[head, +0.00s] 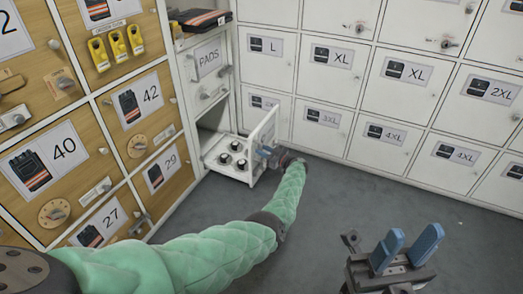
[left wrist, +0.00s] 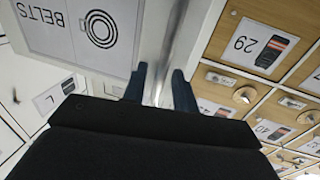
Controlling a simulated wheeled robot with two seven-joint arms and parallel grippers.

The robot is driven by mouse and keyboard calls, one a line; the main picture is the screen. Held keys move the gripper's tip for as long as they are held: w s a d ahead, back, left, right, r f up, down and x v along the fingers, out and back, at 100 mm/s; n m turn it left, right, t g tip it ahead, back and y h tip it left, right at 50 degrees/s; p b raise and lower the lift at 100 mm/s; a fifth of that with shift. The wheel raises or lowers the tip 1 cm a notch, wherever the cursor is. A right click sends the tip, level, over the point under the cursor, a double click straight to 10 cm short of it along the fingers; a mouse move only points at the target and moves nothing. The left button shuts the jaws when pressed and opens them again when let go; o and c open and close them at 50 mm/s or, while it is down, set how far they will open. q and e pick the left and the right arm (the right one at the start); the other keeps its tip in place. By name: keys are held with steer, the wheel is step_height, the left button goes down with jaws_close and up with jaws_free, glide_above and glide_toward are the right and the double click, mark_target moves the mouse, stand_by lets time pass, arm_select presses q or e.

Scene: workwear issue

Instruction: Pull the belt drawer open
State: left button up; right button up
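The belt drawer (head: 226,163) is out of the white column at floor level, below the PADS drawer, with several dark rolled belts (head: 240,163) inside. In the left wrist view its front panel (left wrist: 60,25) reads BELTS with a coil picture. My left gripper (head: 270,154) is at the front of this drawer. In the left wrist view its blue fingers (left wrist: 160,88) lie on both sides of a silvery bar, apparently the handle; their contact is partly hidden. My right gripper (head: 407,250) is open and empty above the floor.
White size-labelled lockers (head: 390,145) line the back wall. Wooden lockers (head: 125,145) with knobs and latches stand at the left. The PADS drawer (head: 208,60) is shut above the belt drawer. The grey floor (head: 350,205) is clear in front.

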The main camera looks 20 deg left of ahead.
arm_select(q)
steer(key=p+v, duration=0.1)
steer(key=v, duration=0.5)
steer(key=shift+d, duration=0.25)
